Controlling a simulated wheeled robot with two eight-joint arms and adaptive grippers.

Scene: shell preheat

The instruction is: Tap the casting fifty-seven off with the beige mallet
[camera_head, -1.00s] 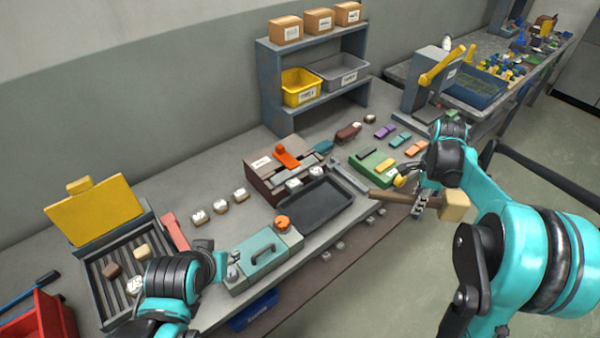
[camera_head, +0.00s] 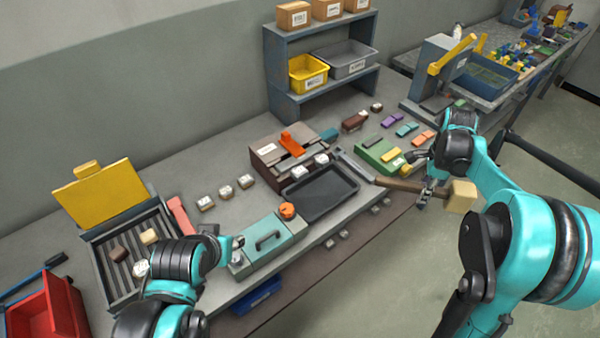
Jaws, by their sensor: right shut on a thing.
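The beige mallet has a pale block head (camera_head: 462,196) and a brown handle (camera_head: 400,184). My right gripper (camera_head: 428,191) is shut on the handle close to the head and holds the mallet at the bench's front edge, right of the dark tray (camera_head: 320,208). Small pale castings stand in a row (camera_head: 225,191) on the bench, and two more (camera_head: 297,173) are by the brown box behind the tray. Their numbers are too small to read, so I cannot tell which is fifty-seven. My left gripper (camera_head: 236,243) is beside the teal box; its fingers are too unclear to judge.
A slatted heater (camera_head: 110,262) with a raised yellow lid is at left, holding several pieces. A green block (camera_head: 380,157) and a shelf (camera_head: 278,75) stand farther back. Bare bench lies behind the casting row.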

